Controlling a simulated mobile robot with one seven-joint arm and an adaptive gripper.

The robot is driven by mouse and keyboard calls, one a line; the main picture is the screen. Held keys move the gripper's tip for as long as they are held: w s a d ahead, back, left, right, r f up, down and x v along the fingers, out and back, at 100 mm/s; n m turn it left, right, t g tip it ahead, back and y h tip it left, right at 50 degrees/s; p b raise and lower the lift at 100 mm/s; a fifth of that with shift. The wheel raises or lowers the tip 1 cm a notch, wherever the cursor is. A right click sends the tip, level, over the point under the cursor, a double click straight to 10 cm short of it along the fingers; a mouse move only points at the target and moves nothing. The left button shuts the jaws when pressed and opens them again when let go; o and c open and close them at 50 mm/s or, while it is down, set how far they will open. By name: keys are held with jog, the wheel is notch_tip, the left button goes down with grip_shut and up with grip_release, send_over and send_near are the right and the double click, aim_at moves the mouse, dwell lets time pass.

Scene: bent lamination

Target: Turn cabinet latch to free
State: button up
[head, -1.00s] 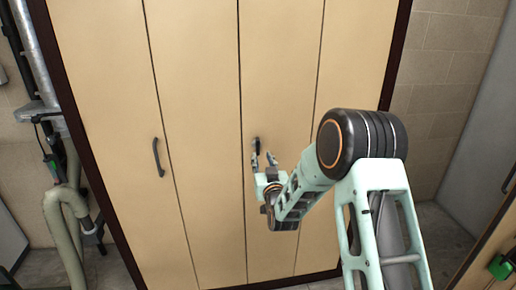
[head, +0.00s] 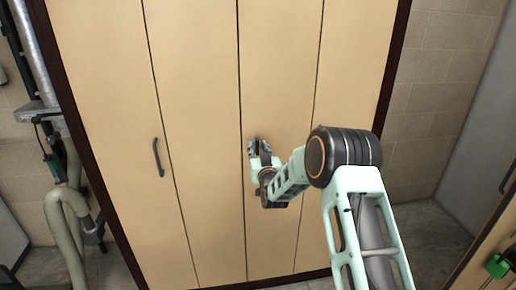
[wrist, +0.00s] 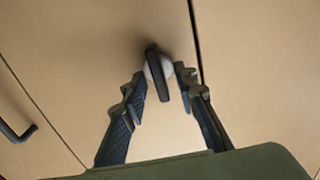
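The cabinet latch (wrist: 157,73) is a dark narrow bar on a round pale base on a tan door. In the wrist view the bar stands close to upright, its top tilted slightly left. My gripper (wrist: 160,76) is open, with one finger on each side of the latch. A small gap shows between each fingertip and the bar; I cannot tell the depth of the fingers around it. In the head view my gripper (head: 260,146) is at the door front, and the latch is not clearly distinguishable among the fingers.
The tall tan cabinet (head: 200,100) has several door panels and a dark frame. A dark curved handle (head: 158,157) sits on a left panel. Pipes (head: 65,205) stand left of the cabinet. Another wooden unit with a green part (head: 497,266) is at the lower right.

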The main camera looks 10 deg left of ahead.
grip_shut()
jog(key=shift+f+b, duration=0.15)
jog(key=shift+b, duration=0.45)
jog(key=m+b, duration=0.6)
jog(key=b, duration=0.2)
jog(key=m+b, duration=0.6)
jog(key=b, duration=0.2)
jog(key=m+b, duration=0.6)
jog(key=b, duration=0.2)
jog(key=shift+w+d+f+b, duration=0.1)
jog(key=shift+d+f+b, duration=0.1)
jog(key=shift+d+b, duration=0.15)
jog(key=shift+r, duration=0.1)
jog(key=shift+o, duration=0.3)
grip_release()
